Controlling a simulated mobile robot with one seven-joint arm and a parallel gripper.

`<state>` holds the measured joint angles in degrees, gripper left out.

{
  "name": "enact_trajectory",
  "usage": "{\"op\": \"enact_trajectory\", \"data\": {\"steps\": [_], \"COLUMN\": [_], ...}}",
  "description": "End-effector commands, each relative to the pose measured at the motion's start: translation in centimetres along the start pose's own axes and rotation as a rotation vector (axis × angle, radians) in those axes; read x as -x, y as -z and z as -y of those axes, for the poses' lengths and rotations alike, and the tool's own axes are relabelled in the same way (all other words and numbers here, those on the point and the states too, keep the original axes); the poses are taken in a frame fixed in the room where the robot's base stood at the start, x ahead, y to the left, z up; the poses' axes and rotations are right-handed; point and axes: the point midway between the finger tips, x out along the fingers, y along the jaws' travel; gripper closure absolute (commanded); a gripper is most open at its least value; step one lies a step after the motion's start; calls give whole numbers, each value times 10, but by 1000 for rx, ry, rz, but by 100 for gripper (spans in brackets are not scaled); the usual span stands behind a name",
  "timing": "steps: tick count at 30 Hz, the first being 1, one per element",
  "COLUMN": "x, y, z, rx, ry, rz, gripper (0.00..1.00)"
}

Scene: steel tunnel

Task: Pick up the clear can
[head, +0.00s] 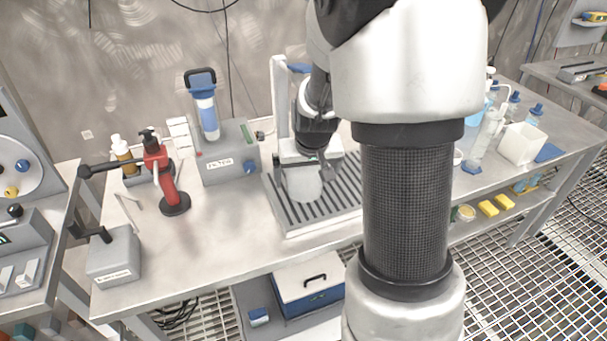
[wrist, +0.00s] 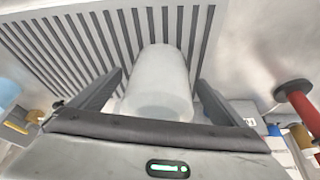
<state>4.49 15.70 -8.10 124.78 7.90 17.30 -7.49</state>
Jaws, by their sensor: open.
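The clear can (head: 303,184) is a whitish, see-through cylinder standing on the slatted grey drip tray (head: 290,222) of the bench machine. My gripper (head: 322,165) is right at the can in the head view, with part of the can hidden behind it. In the wrist view the can (wrist: 158,85) sits between the two dark fingers of my open gripper (wrist: 159,80). A gap shows on each side near the fingertips. I cannot tell whether either finger touches it.
A grey filter unit (head: 229,153) with a blue-topped cartridge and a red lever tool (head: 167,180) stand to the left on the bench. Clear bottles (head: 487,133) and a white container (head: 521,144) stand to the right.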

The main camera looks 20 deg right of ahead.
Motion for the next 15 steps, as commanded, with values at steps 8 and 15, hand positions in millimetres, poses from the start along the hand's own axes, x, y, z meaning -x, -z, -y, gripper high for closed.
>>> {"op": "enact_trajectory", "data": {"steps": [8,15], "x": [-21,-21], "y": [0,0], "z": [0,0], "rx": [0,0], "ry": [0,0], "rz": [0,0], "gripper": [5,20]}}
